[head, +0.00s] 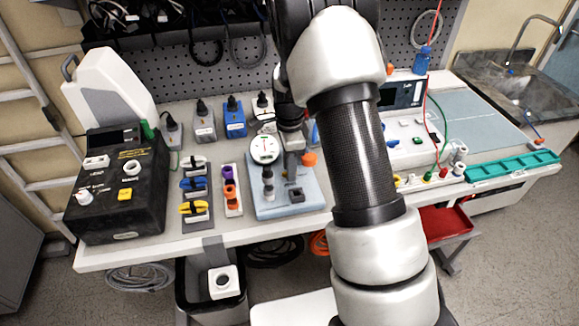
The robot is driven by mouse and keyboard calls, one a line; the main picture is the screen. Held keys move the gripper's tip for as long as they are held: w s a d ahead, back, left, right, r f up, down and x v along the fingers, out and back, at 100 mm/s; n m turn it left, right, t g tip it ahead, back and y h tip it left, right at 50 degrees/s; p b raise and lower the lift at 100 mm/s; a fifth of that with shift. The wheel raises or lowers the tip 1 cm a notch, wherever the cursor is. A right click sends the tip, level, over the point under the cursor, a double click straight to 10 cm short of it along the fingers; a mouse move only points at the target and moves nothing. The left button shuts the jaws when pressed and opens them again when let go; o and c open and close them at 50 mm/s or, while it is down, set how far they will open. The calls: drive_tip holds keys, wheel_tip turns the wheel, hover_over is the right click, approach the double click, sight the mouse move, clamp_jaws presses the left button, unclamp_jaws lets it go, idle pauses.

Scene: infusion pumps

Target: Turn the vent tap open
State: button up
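A light blue board (308,204) lies on the bench, partly behind my arm. A round white dial gauge (265,149) stands on it above a dark upright fitting (268,190). An orange knob (309,159) shows at the board's right side, and a small dark grey block (296,195) sits near its front. I cannot tell for sure which of these is the vent tap. My gripper (291,160) hangs down over the board, just right of the gauge and left of the orange knob. Its fingertips are small and dark, so its opening and any contact are unclear.
A black box with knobs (118,190) stands at the left. Coloured clamps (195,183) and a tray with purple and orange caps (231,190) lie left of the board. A green rack (510,165) lies at the right. A bin (210,290) stands below the front edge.

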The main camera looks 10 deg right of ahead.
drive_tip(key=shift+f, duration=0.15)
clamp_jaws()
drive_tip(key=shift+n, duration=0.4)
drive_tip(key=n+b, duration=0.1)
drive_tip(key=n, duration=0.3)
drive_tip(key=shift+n, duration=0.3)
drive_tip(key=shift+n+b, duration=0.65)
drive_tip(key=shift+n, duration=1.55)
